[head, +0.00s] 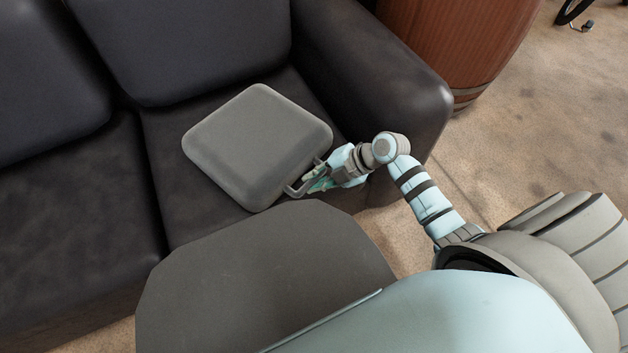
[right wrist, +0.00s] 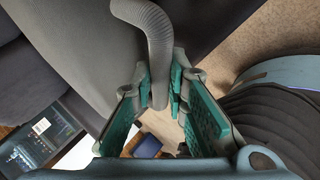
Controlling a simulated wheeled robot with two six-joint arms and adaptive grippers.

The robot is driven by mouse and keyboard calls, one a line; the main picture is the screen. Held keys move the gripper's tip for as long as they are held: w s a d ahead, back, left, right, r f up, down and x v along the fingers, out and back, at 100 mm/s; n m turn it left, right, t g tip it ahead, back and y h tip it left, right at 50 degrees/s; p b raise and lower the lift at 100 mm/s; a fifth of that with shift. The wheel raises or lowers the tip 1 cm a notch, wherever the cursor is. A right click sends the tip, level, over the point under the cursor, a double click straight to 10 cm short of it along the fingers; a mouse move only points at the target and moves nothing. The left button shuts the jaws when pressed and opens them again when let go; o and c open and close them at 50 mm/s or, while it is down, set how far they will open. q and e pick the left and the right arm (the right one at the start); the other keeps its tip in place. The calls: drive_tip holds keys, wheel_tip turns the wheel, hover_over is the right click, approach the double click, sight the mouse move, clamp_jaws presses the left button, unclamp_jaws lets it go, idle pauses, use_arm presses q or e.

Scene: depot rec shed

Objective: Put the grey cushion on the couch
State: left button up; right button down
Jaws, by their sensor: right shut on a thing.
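The grey cushion (head: 255,145), a flat rounded square with a loop handle at its near right corner, is over the right seat of the dark leather couch (head: 405,85). I cannot tell whether it rests on the seat or hangs just above it. My right gripper (head: 312,182) is shut on the handle. In the right wrist view, the ridged grey handle (right wrist: 156,50) runs between the green finger pads (right wrist: 163,100), and the cushion (right wrist: 80,45) fills the upper left. My left gripper is not in view.
The couch's right armrest stands close beside my right forearm. A brown barrel (head: 455,35) stands behind the armrest. The left seat (head: 75,215) is bare. Open tan floor (head: 530,130) lies to the right.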

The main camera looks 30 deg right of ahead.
drive_tip(key=c, duration=1.6)
unclamp_jaws()
drive_tip(key=shift+r, duration=0.1)
drive_tip(key=shift+s+d+r, duration=0.1)
drive_tip(key=shift+d+r, duration=0.1)
drive_tip(key=shift+r, duration=0.05)
drive_tip(key=p+v, duration=0.2)
drive_tip(key=shift+d+r, duration=0.15)
drive_tip(key=shift+r, duration=0.1)
use_arm(q)
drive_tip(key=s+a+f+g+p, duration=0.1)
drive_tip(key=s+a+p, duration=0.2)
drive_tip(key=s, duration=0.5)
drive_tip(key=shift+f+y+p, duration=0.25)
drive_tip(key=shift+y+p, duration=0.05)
drive_tip(key=shift+p, duration=0.1)
use_arm(e)
drive_tip(key=v, duration=0.8)
drive_tip(key=shift+s+d+r, duration=0.2)
drive_tip(key=shift+d, duration=0.05)
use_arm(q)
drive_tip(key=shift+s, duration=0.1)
use_arm(e)
drive_tip(key=shift+a, duration=0.1)
